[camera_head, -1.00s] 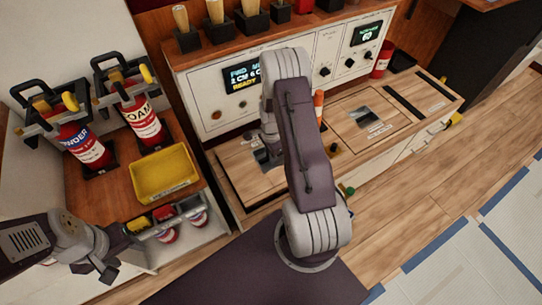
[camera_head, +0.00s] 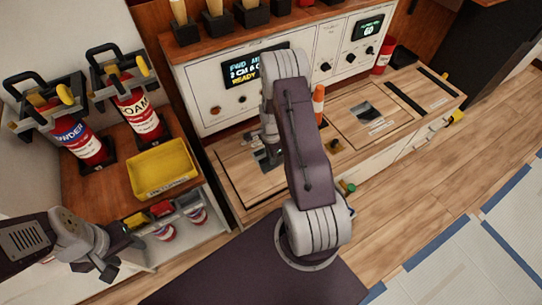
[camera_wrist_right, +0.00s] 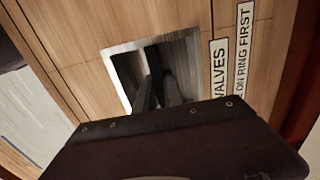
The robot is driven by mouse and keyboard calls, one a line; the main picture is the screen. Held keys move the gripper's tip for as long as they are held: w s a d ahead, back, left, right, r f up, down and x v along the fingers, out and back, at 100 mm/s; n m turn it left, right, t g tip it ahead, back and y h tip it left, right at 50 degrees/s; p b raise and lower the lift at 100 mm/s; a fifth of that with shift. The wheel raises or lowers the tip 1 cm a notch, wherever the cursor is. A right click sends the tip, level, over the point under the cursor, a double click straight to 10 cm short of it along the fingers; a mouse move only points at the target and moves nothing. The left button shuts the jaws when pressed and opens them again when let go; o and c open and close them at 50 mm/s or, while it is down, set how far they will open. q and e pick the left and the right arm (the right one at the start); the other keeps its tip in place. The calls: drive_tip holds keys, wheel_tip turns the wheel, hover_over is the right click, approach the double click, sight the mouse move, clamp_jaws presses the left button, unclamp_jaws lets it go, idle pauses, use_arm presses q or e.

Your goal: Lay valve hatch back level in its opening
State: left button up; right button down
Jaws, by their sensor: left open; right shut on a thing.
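The valve hatch (camera_head: 240,176) is a wooden panel at the left of the low counter, seen in the head view. It lies in or just over its opening, with a dark line along its edges; I cannot tell if it is fully level. In the right wrist view the hatch (camera_wrist_right: 85,80) shows a square metal recess and a label reading "VALVES". My right gripper (camera_wrist_right: 155,85) has its fingers down in that recess, shut on the hatch's grip, which the fingers hide. My right arm covers the hatch's right side in the head view. My left gripper (camera_head: 118,254) is open and empty at lower left.
A second hatch (camera_head: 350,128) with a metal recess lies to the right. An orange cylinder (camera_head: 318,103) stands between them. The control panel (camera_head: 215,95) rises behind. A yellow tray (camera_head: 160,170) and extinguishers (camera_head: 139,106) stand left.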

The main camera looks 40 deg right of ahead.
drive_tip(key=shift+w+f+b, duration=0.1)
drive_tip(key=shift+f+b, duration=0.35)
drive_tip(key=shift+f, duration=0.3)
drive_tip(key=c, duration=1.4)
unclamp_jaws()
drive_tip(key=shift+o, duration=0.2)
wheel_tip(320, 180, up, 9)
drive_tip(key=p, duration=0.4)
